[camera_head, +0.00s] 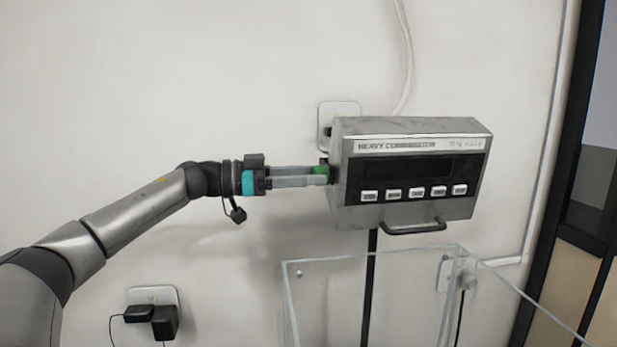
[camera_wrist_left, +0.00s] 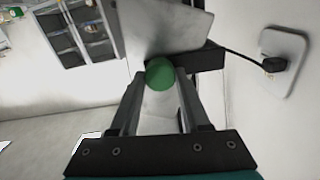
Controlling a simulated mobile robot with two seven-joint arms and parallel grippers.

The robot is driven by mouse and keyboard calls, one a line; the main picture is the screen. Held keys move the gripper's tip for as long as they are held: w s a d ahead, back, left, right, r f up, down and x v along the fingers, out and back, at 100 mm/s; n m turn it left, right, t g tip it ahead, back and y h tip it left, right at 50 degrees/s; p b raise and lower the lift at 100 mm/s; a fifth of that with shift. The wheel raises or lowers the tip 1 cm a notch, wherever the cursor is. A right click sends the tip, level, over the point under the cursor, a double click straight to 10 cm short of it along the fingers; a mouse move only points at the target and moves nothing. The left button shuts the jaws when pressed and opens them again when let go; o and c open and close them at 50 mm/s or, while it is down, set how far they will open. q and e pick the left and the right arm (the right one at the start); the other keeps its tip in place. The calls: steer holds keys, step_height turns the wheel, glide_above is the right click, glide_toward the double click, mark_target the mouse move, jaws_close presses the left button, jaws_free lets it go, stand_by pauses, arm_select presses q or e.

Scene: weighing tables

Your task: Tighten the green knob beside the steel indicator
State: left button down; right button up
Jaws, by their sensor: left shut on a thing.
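The steel indicator (camera_head: 410,173) is a grey box with a dark display and a row of buttons, mounted in front of the wall. The green knob (camera_head: 320,170) is on its left side. It also shows in the left wrist view (camera_wrist_left: 160,73) as a round green face. My left gripper (camera_head: 324,174) reaches it from the left, with its fingers level. In the left wrist view the fingertips (camera_wrist_left: 160,76) lie on both sides of the knob and are shut on it. The fingers partly cover the knob in the head view. My right gripper is not in view.
A clear-walled box (camera_head: 365,268) stands below the indicator. A handle (camera_head: 412,228) hangs under it and a dark post (camera_head: 371,290) runs down. A wall socket with black plugs (camera_head: 152,314) is at the lower left.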

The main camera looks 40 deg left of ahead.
arm_select(q)
steer(key=m+b, duration=0.7)
steer(key=m, duration=2)
steer(key=shift+f+b, duration=0.15)
steer(key=shift+b, duration=0.2)
steer(key=shift+c, duration=1.9)
jaws_free()
steer(key=shift+s, duration=0.1)
